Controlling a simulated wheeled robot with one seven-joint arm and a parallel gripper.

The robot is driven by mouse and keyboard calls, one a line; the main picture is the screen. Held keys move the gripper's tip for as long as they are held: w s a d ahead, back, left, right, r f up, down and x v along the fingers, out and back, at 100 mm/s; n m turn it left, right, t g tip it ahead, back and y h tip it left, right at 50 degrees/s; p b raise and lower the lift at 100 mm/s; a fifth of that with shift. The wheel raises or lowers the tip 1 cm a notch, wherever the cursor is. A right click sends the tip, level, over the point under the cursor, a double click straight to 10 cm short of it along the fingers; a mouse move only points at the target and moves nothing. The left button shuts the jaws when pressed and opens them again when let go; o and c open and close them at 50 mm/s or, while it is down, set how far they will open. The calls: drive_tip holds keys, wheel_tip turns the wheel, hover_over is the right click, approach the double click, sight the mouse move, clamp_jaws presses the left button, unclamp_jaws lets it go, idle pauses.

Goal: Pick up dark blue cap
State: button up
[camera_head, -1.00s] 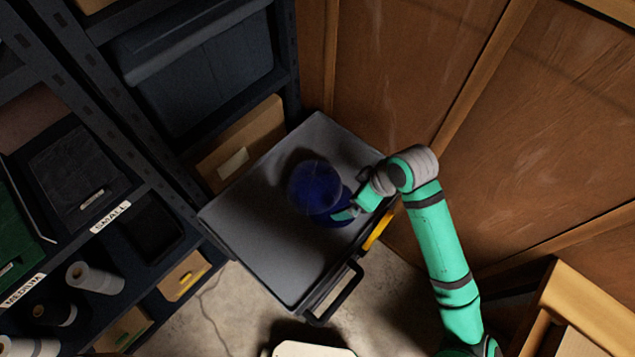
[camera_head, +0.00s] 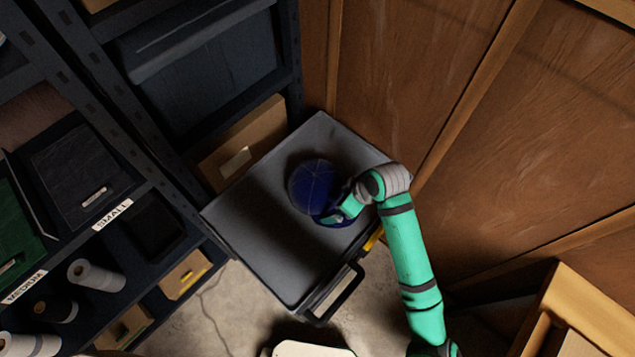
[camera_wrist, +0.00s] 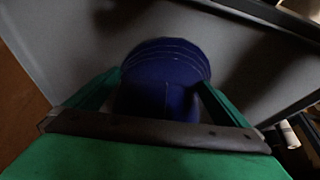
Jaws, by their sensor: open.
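The dark blue cap (camera_head: 311,184) lies on the grey top of a cart (camera_head: 262,228), its rounded crown to the upper left and its brim toward my gripper. My gripper (camera_head: 334,211) is at the brim, at the cap's lower right. In the wrist view the cap (camera_wrist: 166,62) sits straight ahead, its stitched brim at the far end. The two green fingers of my gripper (camera_wrist: 155,98) stand apart, one on each side of the cap's near part. I cannot tell whether they touch it.
Dark shelving (camera_head: 150,190) with boxes and rolls stands to the left. A brown wooden wall (camera_head: 420,75) rises close behind and right of the cart. The cart's black handle (camera_head: 340,292) is at its front. The cart top left of the cap is clear.

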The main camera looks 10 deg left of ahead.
drive_tip(key=c, duration=1)
